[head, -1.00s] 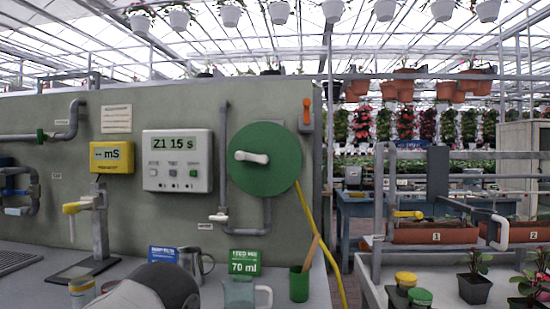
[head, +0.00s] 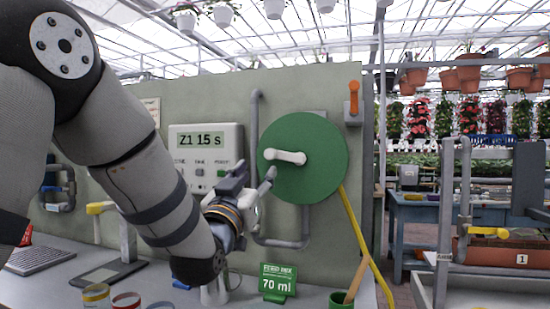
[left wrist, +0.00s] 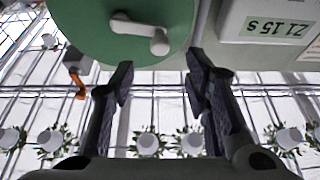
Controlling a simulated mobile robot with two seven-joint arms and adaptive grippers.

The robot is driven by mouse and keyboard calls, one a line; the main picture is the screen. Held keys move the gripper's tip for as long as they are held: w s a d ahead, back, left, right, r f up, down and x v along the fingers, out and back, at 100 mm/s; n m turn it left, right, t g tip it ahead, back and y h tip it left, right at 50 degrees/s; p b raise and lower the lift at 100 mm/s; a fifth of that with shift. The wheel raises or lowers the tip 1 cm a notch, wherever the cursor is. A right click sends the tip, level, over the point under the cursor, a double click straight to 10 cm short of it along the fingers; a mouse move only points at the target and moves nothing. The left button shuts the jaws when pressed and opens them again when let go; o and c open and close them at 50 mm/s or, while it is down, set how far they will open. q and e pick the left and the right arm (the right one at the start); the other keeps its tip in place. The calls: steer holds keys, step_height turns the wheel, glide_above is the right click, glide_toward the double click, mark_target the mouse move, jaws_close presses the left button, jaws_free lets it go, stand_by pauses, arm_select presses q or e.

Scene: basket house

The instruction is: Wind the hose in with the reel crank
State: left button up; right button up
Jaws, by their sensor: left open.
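The green round hose reel (head: 318,172) is mounted on the panel wall. Its white crank (head: 285,156) points left from the hub. The yellow hose (head: 362,235) hangs from the reel's right side down past the bench edge. My left gripper (head: 256,180) is open and empty, just left of and below the crank's outer end. In the left wrist view, the crank (left wrist: 140,34) and green reel (left wrist: 85,22) lie ahead of my open fingers (left wrist: 160,70), with nothing between the fingertips. My right gripper is not in view.
A grey timer box (head: 204,157) reading "Z1 15 s" is on the panel left of the reel. An orange-handled valve (head: 354,98) is to its right.

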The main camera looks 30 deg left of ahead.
mark_target(269, 156)
arm_select(q)
steer(key=x, duration=1)
steer(key=shift+w, duration=0.15)
jaws_close()
